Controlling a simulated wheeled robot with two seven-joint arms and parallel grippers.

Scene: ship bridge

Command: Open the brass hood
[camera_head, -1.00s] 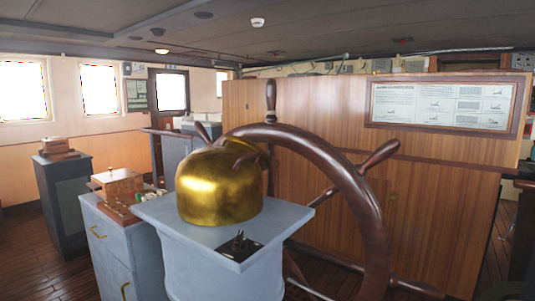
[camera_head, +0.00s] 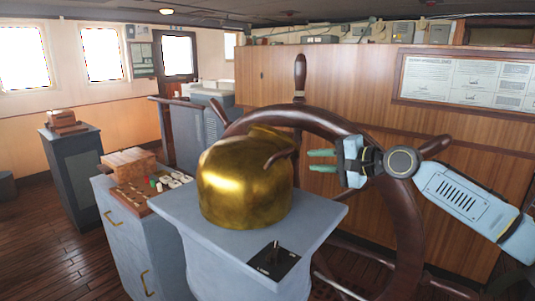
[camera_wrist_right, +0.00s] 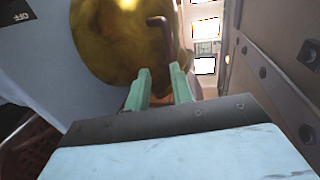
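The brass hood (camera_head: 240,185) is a shiny gold dome on a grey-blue pedestal (camera_head: 310,212). It looks closed, with a dark curved handle (camera_head: 284,156) on its right side. My right gripper (camera_head: 322,161) comes in from the right, in front of the ship's wheel, and its green fingers point at the handle, a short way apart from it. In the right wrist view the two fingers (camera_wrist_right: 158,84) are spread, with nothing between them, and the hood (camera_wrist_right: 120,40) and handle (camera_wrist_right: 160,28) are ahead. My left gripper is not in view.
The large wooden ship's wheel (camera_head: 405,215) stands right behind the pedestal and my right arm. A small lever plate (camera_head: 274,262) is on the pedestal's front. A cabinet with a wooden box (camera_head: 128,162) stands at the left. A wood panel wall is behind.

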